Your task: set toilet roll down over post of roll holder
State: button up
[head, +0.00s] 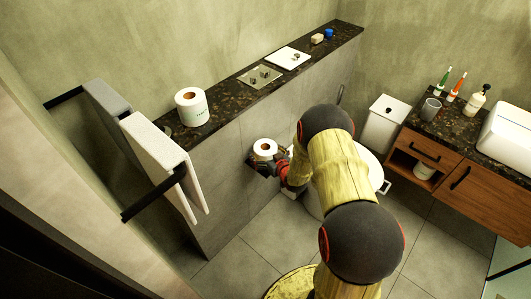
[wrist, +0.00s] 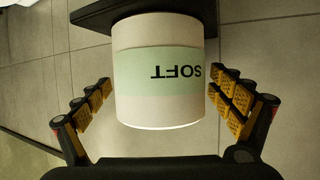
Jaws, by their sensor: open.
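The toilet roll (head: 265,147) is white and stands upright beside the grey tiled wall in the head view. In the wrist view the roll (wrist: 160,100) has a pale green band with upside-down "SOFT" lettering. One end of it is against a dark flat plate (wrist: 95,15), which appears to be the base of the roll holder. The post is not visible, so I cannot see how it sits in the core. My gripper (wrist: 160,88) is open, with a finger on each side of the roll and gaps between. In the head view my gripper (head: 281,166) is beside the roll.
Another roll (head: 191,107) stands on the dark stone ledge (head: 230,97). A towel rack (head: 155,160) juts out at left. A toilet (head: 372,163) is behind my arm, and a wooden vanity (head: 437,157) is at right. The tiled floor (head: 240,255) is clear in front.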

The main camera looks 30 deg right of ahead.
jog(key=v, duration=1.2)
jog(key=shift+d, duration=0.1)
